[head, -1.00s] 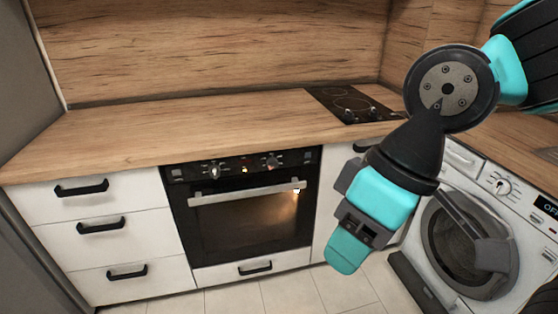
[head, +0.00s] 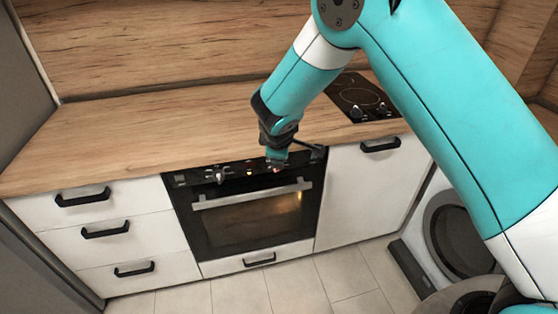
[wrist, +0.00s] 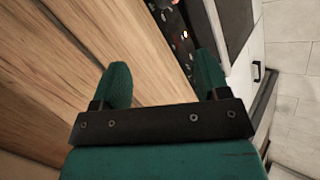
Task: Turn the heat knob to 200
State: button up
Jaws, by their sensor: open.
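The oven's black control panel (head: 240,173) runs along the top of the oven, under the counter edge. A left knob (head: 220,176) shows clearly on it. A right knob (head: 277,170) shows only partly below my gripper. The dial markings are too small to read, so I cannot tell which knob sets heat or where it points. My gripper (head: 278,160) is at the right part of the panel; contact is unclear. In the wrist view my gripper (wrist: 162,63) has its two fingers apart with nothing held, and part of the panel (wrist: 180,38) shows beyond them.
The oven door handle (head: 252,193) sticks out just below the panel, and the door glass glows. The wooden counter (head: 130,135) overhangs above. A hob (head: 360,98) is at the right, white drawers (head: 90,230) at the left, and a washing machine (head: 450,235) lies behind my arm.

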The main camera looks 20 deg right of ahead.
jog(key=w+d+f+n+t+h+p, duration=0.1)
jog(key=w+f+n+t+p, duration=0.15)
jog(key=f+n, duration=0.25)
jog(key=w+d+f+n+t+h+p, duration=0.1)
jog(key=w+f+n+t+h+p, duration=0.1)
jog(key=f+n+t, duration=0.3)
jog(key=s+f+n+t+y+p, duration=0.3)
jog(key=s+f+n+y+p, duration=0.15)
jog(key=s+f+n, duration=0.75)
jog(key=n+b, duration=0.2)
jog(key=b, duration=0.7)
send_near(279, 170)
jog(key=w+b, duration=1)
jog(key=b, duration=0.2)
jog(key=shift+w+d, duration=0.2)
jog(key=c, duration=0.9)
